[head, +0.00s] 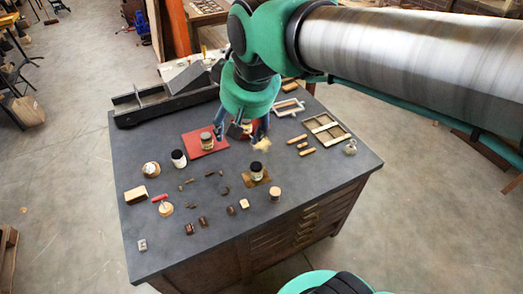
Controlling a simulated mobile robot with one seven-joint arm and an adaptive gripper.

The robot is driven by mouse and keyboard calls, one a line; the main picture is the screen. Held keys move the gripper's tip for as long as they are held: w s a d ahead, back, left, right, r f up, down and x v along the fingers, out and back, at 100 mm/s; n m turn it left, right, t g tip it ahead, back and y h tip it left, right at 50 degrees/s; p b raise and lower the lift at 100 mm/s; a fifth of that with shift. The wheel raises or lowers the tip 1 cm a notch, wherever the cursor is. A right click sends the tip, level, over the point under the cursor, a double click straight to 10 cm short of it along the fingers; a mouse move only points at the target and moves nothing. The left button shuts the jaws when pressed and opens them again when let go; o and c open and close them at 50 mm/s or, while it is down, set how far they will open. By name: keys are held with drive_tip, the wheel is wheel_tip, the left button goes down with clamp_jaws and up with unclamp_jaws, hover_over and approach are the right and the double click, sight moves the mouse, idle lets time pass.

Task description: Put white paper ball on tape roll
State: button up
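My gripper (240,133) is over the back middle of the dark table, pointing down, with its blue fingers spread apart. I see nothing clearly held between them. A small whitish, uneven lump (350,147) near the table's right edge may be the white paper ball; it is too small to be sure. A round tan piece with a white top (151,169) stands at the left, and a tan disc (165,209) lies nearer the front with a red-handled thing beside it. I cannot tell which thing is the tape roll.
A crumpled tan piece (262,145) lies by my gripper. A wooden frame (326,129) is at the right.

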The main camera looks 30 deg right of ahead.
drive_tip(key=s+d+f, duration=0.1)
drive_tip(key=s+f, duration=0.1)
drive_tip(key=s, duration=0.3)
drive_tip(key=s+d+f+t, duration=0.1)
drive_tip(key=s, duration=0.5)
drive_tip(key=shift+s+d+f+m, duration=0.15)
drive_tip(key=shift+d+f+m, duration=0.1)
drive_tip(key=shift+f+m, duration=0.15)
drive_tip(key=shift+f, duration=0.1)
wheel_tip(320, 180, down, 12)
drive_tip(key=b, duration=1.2)
drive_tip(key=shift+o, duration=0.4)
